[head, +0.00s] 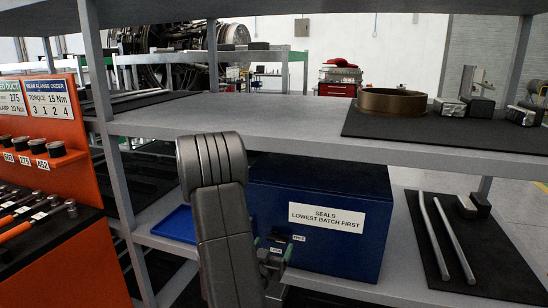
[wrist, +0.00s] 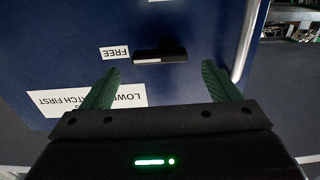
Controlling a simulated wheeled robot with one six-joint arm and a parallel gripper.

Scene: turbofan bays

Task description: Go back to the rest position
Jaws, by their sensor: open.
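My gripper (wrist: 160,66) is open, with its two green fingers apart and nothing between them. In the head view my gripper (head: 273,249) is low in the middle, in front of the blue box (head: 360,247). The box's front face fills most of the wrist view (wrist: 50,30) and carries the label "SEALS LOWEST BATCH FIRST" (head: 326,216). A small dark handle or latch (wrist: 160,56) on that face lies just beyond the fingertips, beside a "FREE" tag (wrist: 115,53). I cannot tell whether the fingers touch the face.
The box sits on a grey shelf under another shelf (head: 270,120), close above my arm. A blue tray (head: 178,226) lies left of the box. Two metal rods (head: 440,240) lie on a dark mat at right. An orange tool panel (head: 60,190) stands at left.

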